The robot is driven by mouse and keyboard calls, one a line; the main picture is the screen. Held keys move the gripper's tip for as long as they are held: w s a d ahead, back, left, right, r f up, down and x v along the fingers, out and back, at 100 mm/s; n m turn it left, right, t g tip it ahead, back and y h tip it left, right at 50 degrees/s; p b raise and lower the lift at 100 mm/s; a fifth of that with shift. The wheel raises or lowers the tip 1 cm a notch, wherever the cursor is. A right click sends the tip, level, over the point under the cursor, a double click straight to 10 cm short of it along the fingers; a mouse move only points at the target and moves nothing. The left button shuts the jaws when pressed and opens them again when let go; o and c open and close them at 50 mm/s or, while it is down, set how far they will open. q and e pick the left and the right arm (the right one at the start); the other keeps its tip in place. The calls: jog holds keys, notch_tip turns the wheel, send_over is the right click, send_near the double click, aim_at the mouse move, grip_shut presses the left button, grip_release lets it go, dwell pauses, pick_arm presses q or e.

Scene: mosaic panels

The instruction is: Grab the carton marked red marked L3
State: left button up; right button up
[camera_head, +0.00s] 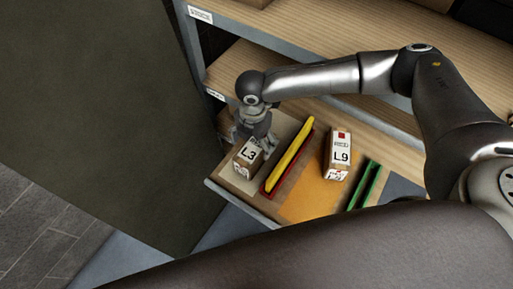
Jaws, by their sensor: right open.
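The carton marked L3 (246,157) stands on the lower shelf board at its left end, with a white label on top. Part of its top is hidden by my right gripper, so I cannot make out a red mark. My right gripper (256,142) is open and points down right over the L3 carton. I cannot tell whether its fingers touch the carton. My left gripper is not in view.
Yellow and red dividers (288,158) stand just right of the L3 carton. A carton marked L9 (340,154) with a red square is beyond them, then green dividers (363,186). Wooden shelf boards (290,37) lie above.

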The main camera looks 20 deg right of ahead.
jog(key=shift+f, duration=0.9)
jog(key=shift+d+f, duration=0.15)
jog(key=shift+f, duration=0.2)
notch_tip(320, 180, down, 4)
jog(key=shift+s+r+p, duration=0.1)
jog(key=shift+r+p, duration=0.1)
jog(key=shift+p, duration=0.35)
jog(key=shift+f, duration=0.5)
jog(key=c, duration=1.6)
jog(key=shift+c, duration=0.5)
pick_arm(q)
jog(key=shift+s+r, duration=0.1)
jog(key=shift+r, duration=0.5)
pick_arm(e)
jog(key=shift+r, duration=0.1)
